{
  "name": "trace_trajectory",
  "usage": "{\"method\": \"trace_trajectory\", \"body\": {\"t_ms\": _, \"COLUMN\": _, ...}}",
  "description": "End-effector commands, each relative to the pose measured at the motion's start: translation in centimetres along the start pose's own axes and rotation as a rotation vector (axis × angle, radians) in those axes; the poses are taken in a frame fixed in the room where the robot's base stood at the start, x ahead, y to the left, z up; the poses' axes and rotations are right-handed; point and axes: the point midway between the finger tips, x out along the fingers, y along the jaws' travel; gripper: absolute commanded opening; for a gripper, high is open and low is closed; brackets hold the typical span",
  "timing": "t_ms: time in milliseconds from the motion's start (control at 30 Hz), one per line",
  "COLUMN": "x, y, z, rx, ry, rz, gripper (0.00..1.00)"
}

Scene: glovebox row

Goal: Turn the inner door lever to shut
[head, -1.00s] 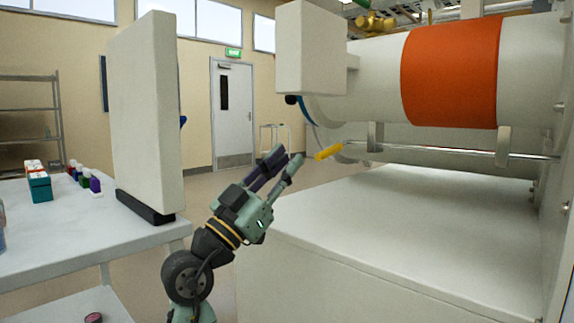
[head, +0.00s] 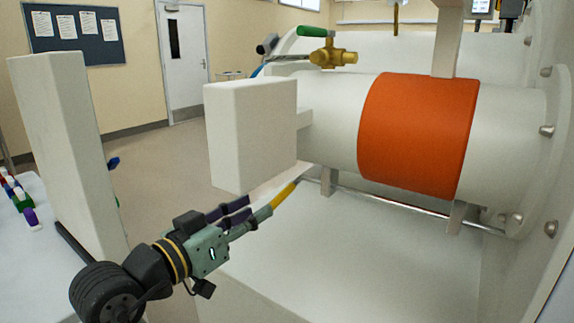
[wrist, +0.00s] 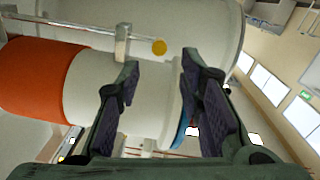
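A thin metal rod (head: 400,207) with a yellow handle (head: 284,194) runs low along the white cylindrical chamber; I take it as the inner door lever. In the wrist view the yellow handle (wrist: 159,47) shows end-on as a round tip, between the fingertip lines and beyond them. My gripper (head: 256,207) is open, its fingers spread and pointing toward the handle. In the head view the near finger overlaps the handle's lower end; I cannot tell whether they touch. In the wrist view nothing sits between the fingers of my gripper (wrist: 160,62).
The chamber carries an orange band (head: 415,135) and a white block-shaped door (head: 252,135) above my gripper. A brass valve (head: 334,57) with a green handle stands behind. A white slab (head: 68,140) and a table with small bottles (head: 25,205) are left. A white surface (head: 350,255) lies below.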

Motion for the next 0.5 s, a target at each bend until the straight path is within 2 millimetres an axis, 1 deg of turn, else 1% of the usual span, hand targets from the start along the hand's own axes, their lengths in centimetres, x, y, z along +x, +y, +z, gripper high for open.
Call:
{"method": "trace_trajectory", "body": {"t_ms": 67, "x": 0.6, "y": 0.1, "z": 0.1, "rx": -0.004, "ry": -0.005, "rz": 0.002, "gripper": 0.34}}
{"method": "trace_trajectory", "body": {"t_ms": 167, "x": 1.9, "y": 0.1, "z": 0.1, "rx": -0.005, "ry": -0.004, "rz": 0.003, "gripper": 0.34}}
{"method": "trace_trajectory", "body": {"t_ms": 400, "x": 6.5, "y": 0.1, "z": 0.0, "rx": -0.004, "ry": -0.004, "rz": 0.003, "gripper": 0.34}}
{"method": "trace_trajectory", "body": {"t_ms": 500, "x": 8.2, "y": 0.1, "z": 0.0, "rx": -0.003, "ry": -0.003, "rz": 0.003, "gripper": 0.34}}
